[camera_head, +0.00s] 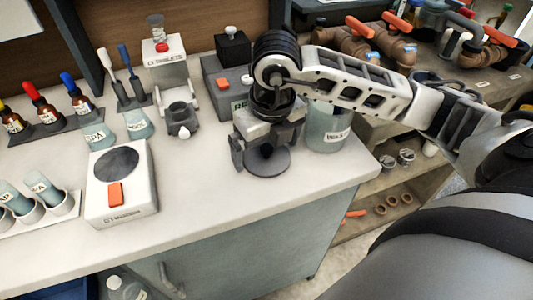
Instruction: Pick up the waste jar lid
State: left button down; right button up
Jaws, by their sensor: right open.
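The waste jar lid (270,166), a dark grey disc, lies flat on the white counter near its front edge. My right gripper (265,152) is over it, pointing down and open, with one finger on each side of the lid's middle. The gripper partly hides the lid, and I cannot tell whether the fingers touch it. The waste jar (325,128), a translucent jar with a white label, stands just right of the lid, partly behind my right arm. My left gripper is not in view.
A grey box with a red button (222,84) stands behind the gripper. A white device with a dark round plate (118,190) stands to the left. Dropper bottles (38,103) stand further left. Shelves with brown pipe valves (385,47) are at right. Bare counter lies left of the lid.

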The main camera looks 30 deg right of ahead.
jog(key=shift+f, duration=0.15)
jog(key=shift+c, duration=0.3)
jog(key=c, duration=0.8)
jog(key=shift+o, duration=0.2)
